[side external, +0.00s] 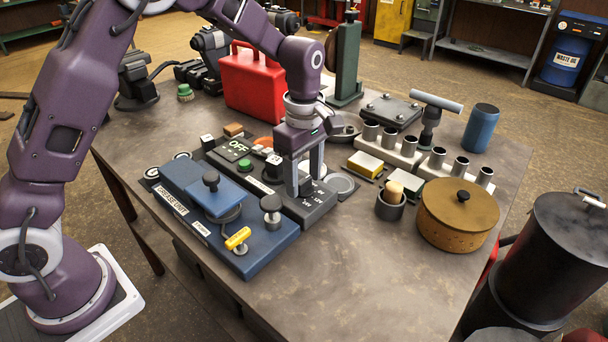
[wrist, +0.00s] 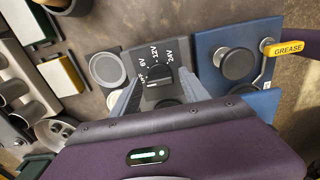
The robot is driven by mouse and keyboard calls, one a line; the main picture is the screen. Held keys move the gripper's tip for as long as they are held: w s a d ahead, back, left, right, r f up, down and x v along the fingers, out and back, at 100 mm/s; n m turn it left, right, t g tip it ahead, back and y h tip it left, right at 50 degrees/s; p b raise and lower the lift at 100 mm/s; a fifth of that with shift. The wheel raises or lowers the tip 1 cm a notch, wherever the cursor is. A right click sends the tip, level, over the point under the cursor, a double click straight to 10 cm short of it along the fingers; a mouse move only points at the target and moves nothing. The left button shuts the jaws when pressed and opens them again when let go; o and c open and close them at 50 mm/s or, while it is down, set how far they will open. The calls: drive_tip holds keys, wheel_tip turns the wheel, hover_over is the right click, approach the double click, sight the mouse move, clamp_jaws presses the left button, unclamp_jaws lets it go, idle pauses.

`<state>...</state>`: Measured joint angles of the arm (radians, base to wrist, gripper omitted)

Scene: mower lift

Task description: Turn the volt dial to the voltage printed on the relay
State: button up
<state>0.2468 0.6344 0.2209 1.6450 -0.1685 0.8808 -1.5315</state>
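The volt dial (wrist: 158,74) is a black knob on the dark panel of a control box (side external: 262,185). Labels around it in the wrist view appear to read 6V, 12V and 24V; I cannot tell clearly which one it points to. My gripper (wrist: 160,79) is open, with one finger on each side of the dial; contact is unclear. In the side view, my gripper (side external: 305,184) points down over the box's right end, hiding the dial. I cannot identify the relay with certainty, and no voltage printed on one is legible.
A blue grease unit (side external: 240,240) with knobs and a yellow GREASE handle (side external: 238,238) stands close beside the box. A round grey disc (wrist: 108,69) lies on the other side. A brown round pot (side external: 458,215) is at right. The front right tabletop is clear.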

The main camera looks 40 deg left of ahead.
clamp_jaws()
drive_tip(key=shift+m, duration=0.3)
drive_tip(key=m, duration=0.5)
drive_tip(key=shift+m, duration=0.3)
drive_tip(key=m, duration=1.3)
drive_tip(key=shift+m, duration=0.3)
drive_tip(key=m, duration=0.3)
drive_tip(key=shift+m, duration=2.2)
